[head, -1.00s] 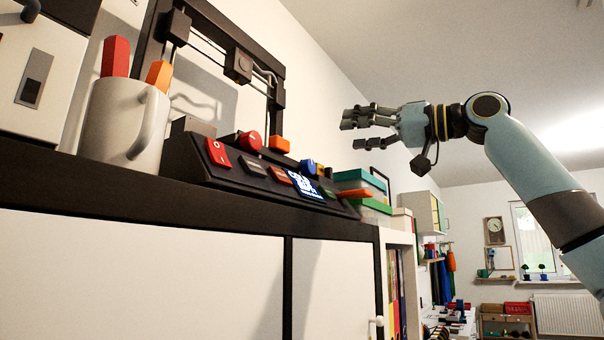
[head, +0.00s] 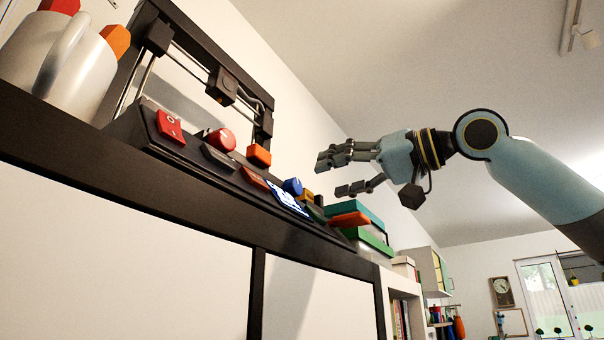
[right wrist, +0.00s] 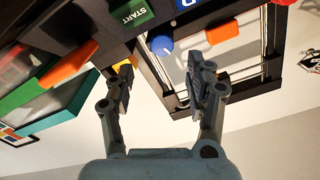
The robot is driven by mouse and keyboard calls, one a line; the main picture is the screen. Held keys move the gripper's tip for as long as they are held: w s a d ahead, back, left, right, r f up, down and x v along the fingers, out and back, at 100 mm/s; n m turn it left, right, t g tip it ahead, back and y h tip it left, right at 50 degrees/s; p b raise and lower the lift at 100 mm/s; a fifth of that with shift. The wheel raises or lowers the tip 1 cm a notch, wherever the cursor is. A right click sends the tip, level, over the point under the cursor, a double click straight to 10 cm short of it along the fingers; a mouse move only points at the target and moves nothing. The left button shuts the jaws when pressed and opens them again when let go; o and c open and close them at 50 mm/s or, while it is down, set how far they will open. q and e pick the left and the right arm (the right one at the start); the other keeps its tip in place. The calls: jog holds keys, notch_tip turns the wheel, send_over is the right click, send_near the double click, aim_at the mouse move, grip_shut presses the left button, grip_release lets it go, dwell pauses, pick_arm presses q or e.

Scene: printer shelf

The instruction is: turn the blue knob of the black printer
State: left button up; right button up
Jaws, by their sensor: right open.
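The black printer (head: 228,178) stands on the shelf with its sloped control panel facing out. Its blue knob (head: 292,187) sits near the right end of the panel, above the lit display. In the right wrist view the blue knob (right wrist: 162,45) shows beyond the space between the fingers, with a light mark on its face. My right gripper (head: 336,176) is open and empty, up and to the right of the knob in the head view and apart from it. The right wrist view shows its two fingers (right wrist: 162,92) spread. My left gripper is not in view.
A red knob (head: 222,140), a red switch (head: 170,126) and an orange block (head: 259,156) are along the printer. Stacked boxes (head: 362,222) with an orange item stand just right of it. A white mug (head: 85,75) stands left. The air around my right gripper is clear.

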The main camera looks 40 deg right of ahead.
aim_at(298, 184)
jog(key=p+x, duration=0.4)
jog(key=x, duration=0.1)
jog(key=shift+w+a+r, duration=0.2)
jog(key=shift+w+a, duration=0.05)
jog(key=shift+w, duration=0.1)
jog(key=shift+w+a+f+p, duration=0.1)
jog(key=shift+w+a+p, duration=0.1)
jog(key=shift+w+p, duration=0.25)
jog(key=shift+w, duration=0.1)
grip_shut()
jog(key=shift+n+p, duration=0.75)
jog(key=shift+n, duration=0.15)
jog(key=shift+a+n+p, duration=0.1)
jog(key=shift+n+p, duration=0.3)
jog(key=shift+n, duration=0.6)
